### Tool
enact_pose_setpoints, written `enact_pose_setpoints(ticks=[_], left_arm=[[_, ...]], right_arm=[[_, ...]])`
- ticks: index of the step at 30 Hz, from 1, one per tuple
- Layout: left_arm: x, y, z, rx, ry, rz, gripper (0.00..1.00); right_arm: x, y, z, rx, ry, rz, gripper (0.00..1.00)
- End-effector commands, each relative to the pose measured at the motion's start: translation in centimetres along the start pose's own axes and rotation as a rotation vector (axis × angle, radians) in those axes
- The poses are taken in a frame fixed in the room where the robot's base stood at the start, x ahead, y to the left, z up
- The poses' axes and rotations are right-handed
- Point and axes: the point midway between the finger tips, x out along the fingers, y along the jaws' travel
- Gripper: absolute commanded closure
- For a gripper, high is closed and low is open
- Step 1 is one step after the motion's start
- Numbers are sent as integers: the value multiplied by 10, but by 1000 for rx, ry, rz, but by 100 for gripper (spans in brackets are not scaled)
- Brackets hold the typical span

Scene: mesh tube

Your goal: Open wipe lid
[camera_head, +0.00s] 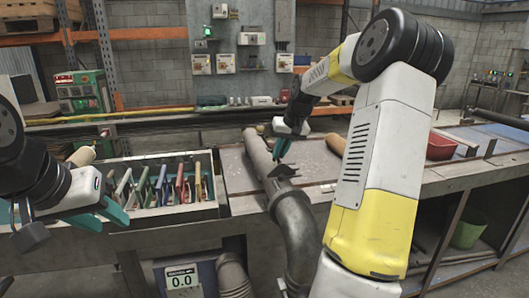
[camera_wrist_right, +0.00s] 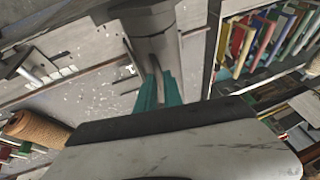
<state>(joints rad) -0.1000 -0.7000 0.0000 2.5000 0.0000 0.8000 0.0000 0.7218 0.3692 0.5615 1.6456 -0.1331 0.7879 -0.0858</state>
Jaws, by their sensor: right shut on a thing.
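A grey tube (camera_head: 259,151) lies on the bench and joins a bent grey pipe (camera_head: 297,230) at the bench's front edge. My right gripper (camera_head: 281,149), with teal fingers, is at the tube beside a dark flared piece (camera_head: 283,171). In the right wrist view its fingers (camera_wrist_right: 158,90) are close together against a grey cylindrical part (camera_wrist_right: 156,50) and shut on it. The exact contact is partly hidden. My left gripper (camera_head: 103,217) is in front of the tool tray, its teal fingers apart and empty. No wipe lid can be made out.
A tray (camera_head: 207,207) of several coloured tools stands on the bench at left. A red bin (camera_head: 440,147) is at the right, and a green bucket (camera_head: 467,231) is on the shelf below. A brown roll (camera_wrist_right: 38,130) shows in the right wrist view.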

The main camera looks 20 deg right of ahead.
Motion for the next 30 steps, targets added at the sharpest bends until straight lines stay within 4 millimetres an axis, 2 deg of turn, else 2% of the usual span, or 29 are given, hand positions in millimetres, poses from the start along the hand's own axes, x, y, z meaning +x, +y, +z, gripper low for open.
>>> enact_pose_setpoints(ticks=[20,30], left_arm=[[0,0,0,0,0,0,64],[0,0,0,0,0,0,64]], right_arm=[[-2,-3,-1,-9,1,15,100],[-8,-27,-4,-81,4,167,100]])
